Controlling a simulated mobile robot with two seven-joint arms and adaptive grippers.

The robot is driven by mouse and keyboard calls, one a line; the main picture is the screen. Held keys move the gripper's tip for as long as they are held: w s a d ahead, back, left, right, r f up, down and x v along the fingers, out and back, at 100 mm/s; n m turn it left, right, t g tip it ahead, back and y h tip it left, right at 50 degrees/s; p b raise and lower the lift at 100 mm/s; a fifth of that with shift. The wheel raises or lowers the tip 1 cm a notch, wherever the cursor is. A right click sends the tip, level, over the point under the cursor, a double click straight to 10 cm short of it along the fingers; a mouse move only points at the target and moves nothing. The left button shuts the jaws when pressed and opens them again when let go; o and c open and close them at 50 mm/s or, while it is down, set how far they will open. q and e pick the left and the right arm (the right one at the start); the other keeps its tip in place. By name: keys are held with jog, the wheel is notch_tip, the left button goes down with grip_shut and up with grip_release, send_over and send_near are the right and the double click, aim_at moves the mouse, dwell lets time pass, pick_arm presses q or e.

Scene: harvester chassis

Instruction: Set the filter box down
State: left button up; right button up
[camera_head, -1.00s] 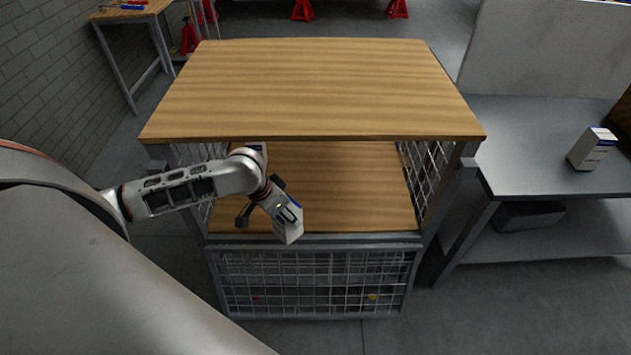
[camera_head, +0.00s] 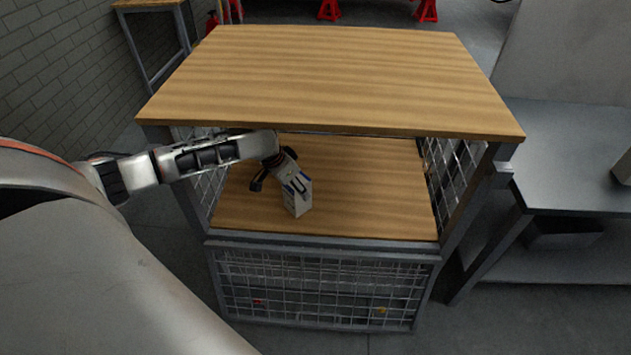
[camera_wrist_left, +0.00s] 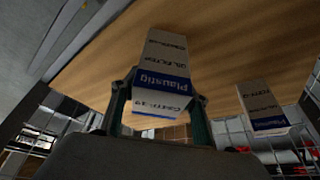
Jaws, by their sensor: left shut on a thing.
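The filter box (camera_head: 297,196) is white with a blue band. It is in my left gripper (camera_head: 287,181), over the front part of the lower wooden shelf (camera_head: 370,190) of the wire-sided cart. In the left wrist view the box (camera_wrist_left: 161,75) sits between the two fingers of my left gripper (camera_wrist_left: 160,108), with "OIL FILTER" lettering. The gripper is shut on it. I cannot tell whether the box's bottom touches the shelf. My right gripper is not in view.
A second similar box (camera_wrist_left: 262,108) shows right of the held one in the left wrist view. The cart's wooden top (camera_head: 330,80) overhangs the shelf. Mesh sides (camera_head: 452,175) bound it. The shelf right of the held box looks clear. A grey bench (camera_head: 570,155) stands at right.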

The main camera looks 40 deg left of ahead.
pick_arm(q)
jog(key=shift+w+d+f, duration=0.1)
jog(key=shift+w+d, duration=0.05)
jog(key=shift+w, duration=0.45)
jog(key=shift+w+d, duration=0.15)
jog(key=shift+w, duration=0.45)
jog(key=shift+w+d+b, duration=0.1)
jog(key=shift+w+b, duration=0.3)
jog(key=shift+w, duration=0.05)
jog(key=w, duration=0.1)
jog(key=w+b, duration=0.1)
jog(key=w, duration=0.1)
jog(key=shift+d+f, duration=0.3)
jog(key=shift+d, duration=0.1)
jog(key=shift+s+a+f+b, duration=0.1)
jog(key=shift+f+b, duration=0.3)
jog(key=shift+f, duration=0.05)
jog(key=shift+r, duration=0.2)
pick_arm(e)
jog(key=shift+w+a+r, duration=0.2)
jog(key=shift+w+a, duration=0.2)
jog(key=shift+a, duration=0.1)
pick_arm(q)
jog(key=shift+f, duration=0.1)
jog(key=o, duration=1.5)
jog(key=shift+f, duration=0.1)
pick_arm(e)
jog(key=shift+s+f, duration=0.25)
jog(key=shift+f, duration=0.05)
